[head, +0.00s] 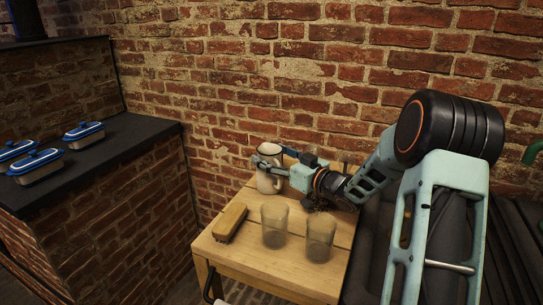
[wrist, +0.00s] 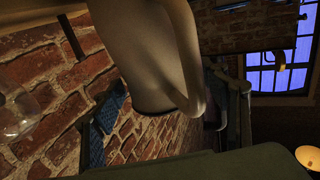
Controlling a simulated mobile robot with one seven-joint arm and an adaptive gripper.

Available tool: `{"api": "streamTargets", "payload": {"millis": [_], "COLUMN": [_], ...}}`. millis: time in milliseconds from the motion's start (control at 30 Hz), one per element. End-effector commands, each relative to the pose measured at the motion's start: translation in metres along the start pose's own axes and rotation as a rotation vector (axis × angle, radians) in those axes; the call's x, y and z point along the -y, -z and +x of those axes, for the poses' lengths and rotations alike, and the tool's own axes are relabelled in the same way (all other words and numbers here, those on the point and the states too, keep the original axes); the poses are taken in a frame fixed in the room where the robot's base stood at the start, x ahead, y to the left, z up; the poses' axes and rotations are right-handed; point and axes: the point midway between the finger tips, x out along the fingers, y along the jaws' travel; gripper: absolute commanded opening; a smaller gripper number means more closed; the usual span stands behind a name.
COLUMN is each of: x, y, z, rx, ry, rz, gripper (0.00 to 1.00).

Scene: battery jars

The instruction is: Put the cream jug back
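The cream jug (head: 268,183) is at the back of the small wooden table, near the brick wall, and looks upright in the head view. My gripper (head: 270,161) is at its upper part, with one finger across the near side. The far finger is mostly hidden, so I cannot tell whether the fingers are closed on the jug. In the wrist view the jug (wrist: 145,55) is large and very close, with its curved handle toward the right. Whether its base touches the table is unclear.
The wooden table (head: 228,254) also holds a wooden brush (head: 230,222) and two clear glasses, the left glass (head: 274,226) and the right glass (head: 320,238), in front of my arm. Blue-lidded containers (head: 84,134) stand on the dark counter (head: 125,140) at left. The brick wall (head: 230,80) is close behind.

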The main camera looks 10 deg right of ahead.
Motion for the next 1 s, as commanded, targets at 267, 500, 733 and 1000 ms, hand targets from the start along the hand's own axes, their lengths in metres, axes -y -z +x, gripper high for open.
{"api": "streamTargets", "payload": {"millis": [267, 500, 733, 1000], "x": [0.000, -0.001, -0.001, 0.000], "y": [0.004, 0.004, 0.004, 0.003], "z": [0.000, -0.039, -0.088, -0.118], "rx": [0.000, 0.001, 0.001, 0.000], "ry": [0.000, -0.004, -0.004, 0.000], "rz": [-0.001, 0.000, 0.000, 0.000], "gripper": [0.68, 0.68, 0.68, 0.68]}}
